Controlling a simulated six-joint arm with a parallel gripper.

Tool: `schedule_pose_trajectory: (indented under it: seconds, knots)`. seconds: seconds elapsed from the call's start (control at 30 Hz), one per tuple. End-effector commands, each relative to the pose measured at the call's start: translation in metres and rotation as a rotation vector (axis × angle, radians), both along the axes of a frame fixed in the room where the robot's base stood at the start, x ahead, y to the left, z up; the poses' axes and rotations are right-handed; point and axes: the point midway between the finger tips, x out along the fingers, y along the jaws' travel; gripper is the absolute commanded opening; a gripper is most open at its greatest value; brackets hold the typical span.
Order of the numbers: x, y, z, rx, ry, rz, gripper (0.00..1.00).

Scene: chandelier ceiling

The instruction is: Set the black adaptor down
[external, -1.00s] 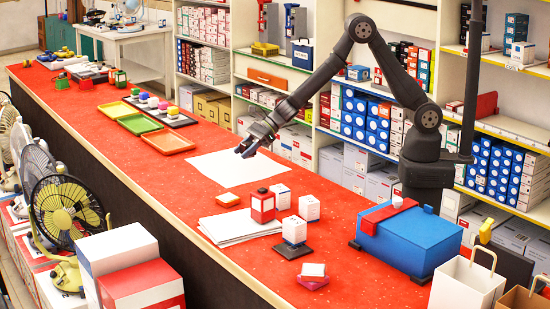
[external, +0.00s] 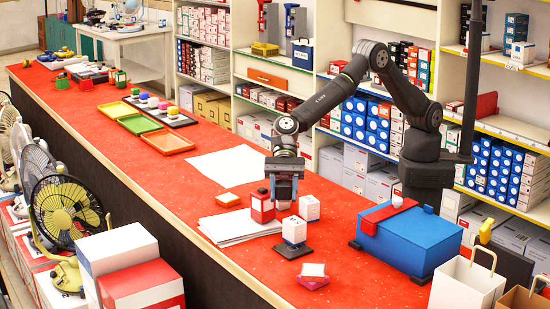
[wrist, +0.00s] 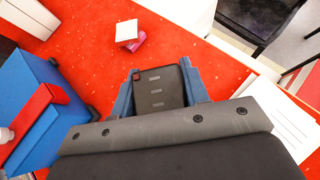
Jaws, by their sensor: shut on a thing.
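My gripper (external: 284,203) points down over the red counter, just behind the white box on its dark base and close to the red-and-white box. In the wrist view, its blue fingers (wrist: 159,90) are shut on the black adaptor (wrist: 160,90), a flat black piece with several grey slots and a small red square at one corner. The adaptor is hard to make out in the external view. Whether it touches anything below cannot be told.
Close by stand a red-and-white box (external: 262,207), a white box on a dark base (external: 294,231) and another white box (external: 309,207). A white-and-pink item (external: 313,275) lies in front. White paper sheets (external: 238,230) lie left. A blue case (external: 408,240) stands right.

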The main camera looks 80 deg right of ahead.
Motion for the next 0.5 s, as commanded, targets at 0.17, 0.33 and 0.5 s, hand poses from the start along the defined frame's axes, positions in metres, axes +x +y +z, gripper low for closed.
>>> schedule_pose_trajectory:
  seconds: [0.17,0.33,0.5]
  knots:
    - [-0.073,0.046,-0.012,-0.002,0.002,0.174,0.14]
    - [-0.115,0.065,-0.02,0.0,0.0,0.271,0.14]
    - [-0.134,0.076,-0.028,0.0,0.001,0.307,0.14]
